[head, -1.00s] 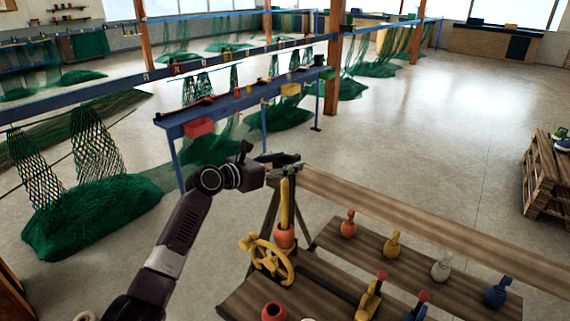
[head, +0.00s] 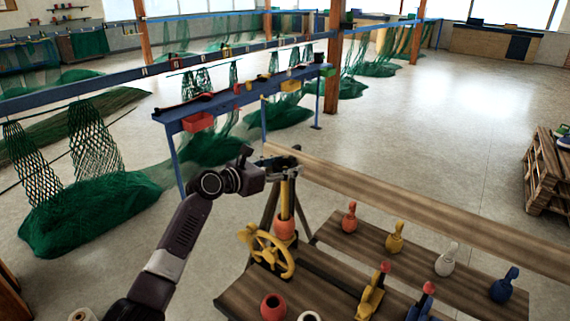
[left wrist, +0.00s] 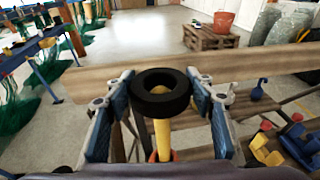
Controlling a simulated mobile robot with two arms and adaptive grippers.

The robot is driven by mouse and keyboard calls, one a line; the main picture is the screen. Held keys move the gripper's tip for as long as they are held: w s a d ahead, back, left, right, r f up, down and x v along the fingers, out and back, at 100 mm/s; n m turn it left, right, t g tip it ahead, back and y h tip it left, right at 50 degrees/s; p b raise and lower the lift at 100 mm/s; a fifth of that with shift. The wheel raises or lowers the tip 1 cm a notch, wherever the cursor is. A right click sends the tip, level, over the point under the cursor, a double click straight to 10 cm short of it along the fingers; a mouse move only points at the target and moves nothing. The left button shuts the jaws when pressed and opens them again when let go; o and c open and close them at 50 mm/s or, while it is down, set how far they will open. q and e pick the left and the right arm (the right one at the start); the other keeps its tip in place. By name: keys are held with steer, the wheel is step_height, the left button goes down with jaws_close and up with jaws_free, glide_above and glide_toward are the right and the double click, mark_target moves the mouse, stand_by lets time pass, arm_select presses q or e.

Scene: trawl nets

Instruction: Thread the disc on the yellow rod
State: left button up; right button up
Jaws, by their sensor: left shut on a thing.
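The disc is a thick black ring (left wrist: 162,105), held level between the two blue-padded fingers of my left gripper (left wrist: 160,98) in the left wrist view. In the head view my left gripper (head: 284,168) is at the top of the yellow rod (head: 286,203) and hides its tip. The yellow rod stands upright below the disc in the left wrist view (left wrist: 162,138). A bit of yellow shows in the disc's hole, so the two look lined up; I cannot tell whether the rod's tip is inside the hole. My right gripper is not in view.
An orange collar (head: 284,228) surrounds the rod's lower part, with a yellow handwheel (head: 268,252) in front. A wooden rail (head: 400,205) runs right from near the gripper. Several coloured pegs, including a red one (head: 349,218), stand on the wooden bench.

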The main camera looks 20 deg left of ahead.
arm_select(q)
steer(key=o, duration=1.3)
steer(key=shift+c, duration=0.2)
steer(key=shift+f, duration=0.1)
steer(key=shift+a, duration=0.1)
steer(key=v, duration=1.2)
